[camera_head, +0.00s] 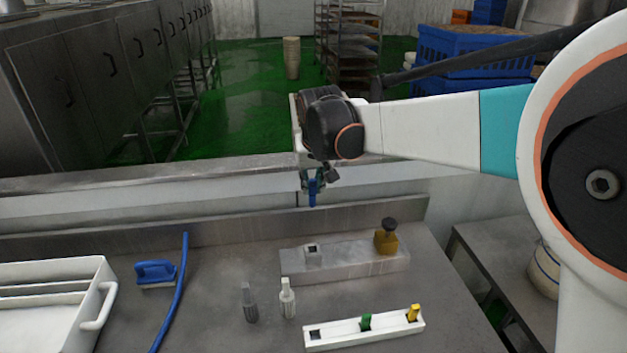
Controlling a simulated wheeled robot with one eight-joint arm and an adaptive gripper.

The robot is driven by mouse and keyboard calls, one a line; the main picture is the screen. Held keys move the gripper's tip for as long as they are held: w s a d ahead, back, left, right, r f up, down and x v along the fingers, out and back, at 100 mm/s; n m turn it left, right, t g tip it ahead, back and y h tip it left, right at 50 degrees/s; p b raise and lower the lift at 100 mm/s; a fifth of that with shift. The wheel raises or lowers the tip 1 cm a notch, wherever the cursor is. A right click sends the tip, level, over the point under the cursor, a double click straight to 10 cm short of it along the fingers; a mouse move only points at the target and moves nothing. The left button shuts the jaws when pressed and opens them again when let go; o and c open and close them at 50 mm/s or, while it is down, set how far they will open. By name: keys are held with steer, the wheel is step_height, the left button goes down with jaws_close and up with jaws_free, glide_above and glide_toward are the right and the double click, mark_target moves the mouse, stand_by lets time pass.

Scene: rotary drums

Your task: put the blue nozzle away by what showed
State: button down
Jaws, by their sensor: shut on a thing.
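The blue nozzle (312,194) hangs upright in my gripper (313,179), which is shut on it above the table's back ledge. A white rack (345,341) at the front holds a green nozzle (365,322) and a yellow nozzle (413,313); its left square slot (315,334) looks empty. Behind it a grey block (345,264) has a dark square opening (312,249) at its left and a mustard-yellow piece with a dark knob (386,238) at its right. The gripper's fingertips are small and partly hidden by the wrist.
A dark grey bottle (249,304) and a pale bottle (287,299) stand left of the rack. A blue brush (155,274), a blue hose (174,297) and a white tray (99,292) lie further left. Bare table lies between the hose and the bottles.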

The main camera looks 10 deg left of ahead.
steer(key=shift+r+p, duration=1.95)
steer(key=shift+r, duration=1.1)
steer(key=shift+s+f, duration=0.1)
steer(key=shift+f, duration=0.05)
